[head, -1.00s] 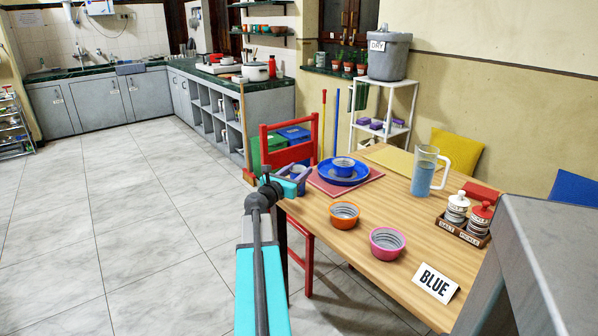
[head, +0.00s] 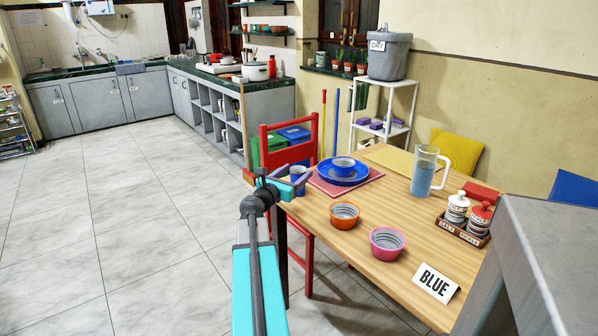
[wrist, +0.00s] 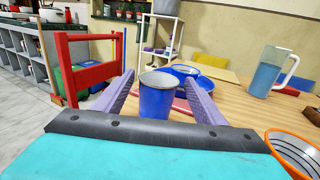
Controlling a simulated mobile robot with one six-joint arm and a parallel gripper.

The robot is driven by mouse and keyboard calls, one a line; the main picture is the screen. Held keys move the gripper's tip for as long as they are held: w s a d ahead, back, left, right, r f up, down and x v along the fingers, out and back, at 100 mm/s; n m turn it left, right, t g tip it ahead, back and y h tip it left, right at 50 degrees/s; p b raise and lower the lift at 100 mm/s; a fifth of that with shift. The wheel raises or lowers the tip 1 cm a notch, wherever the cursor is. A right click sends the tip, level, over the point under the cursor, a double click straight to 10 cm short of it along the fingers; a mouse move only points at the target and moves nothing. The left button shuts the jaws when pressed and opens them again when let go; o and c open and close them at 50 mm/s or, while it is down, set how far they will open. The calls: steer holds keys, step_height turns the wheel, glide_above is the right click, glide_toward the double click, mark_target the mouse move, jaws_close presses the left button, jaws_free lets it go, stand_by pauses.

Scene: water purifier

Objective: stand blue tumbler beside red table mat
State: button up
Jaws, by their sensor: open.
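The blue tumbler (head: 298,174) stands upright near the left edge of the wooden table, just left of the red table mat (head: 319,187). In the wrist view the tumbler (wrist: 157,98) is between the two purple fingers, with a gap on each side. My gripper (head: 294,180) is open around it, and the fingers hide part of it in the head view. The mat (wrist: 182,104) shows partly behind the tumbler in the wrist view. A blue plate (head: 342,176) with a blue bowl (head: 343,164) on it covers much of the mat.
An orange bowl (head: 344,215) and a pink bowl (head: 387,243) stand nearer on the table. A red chair (head: 289,140) stands close behind my gripper.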

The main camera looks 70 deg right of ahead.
steer(key=w+a, duration=0.1)
steer(key=a, duration=0.8)
steer(key=shift+w+a, duration=0.35)
steer(key=shift+a, duration=0.05)
stand_by(0.4)
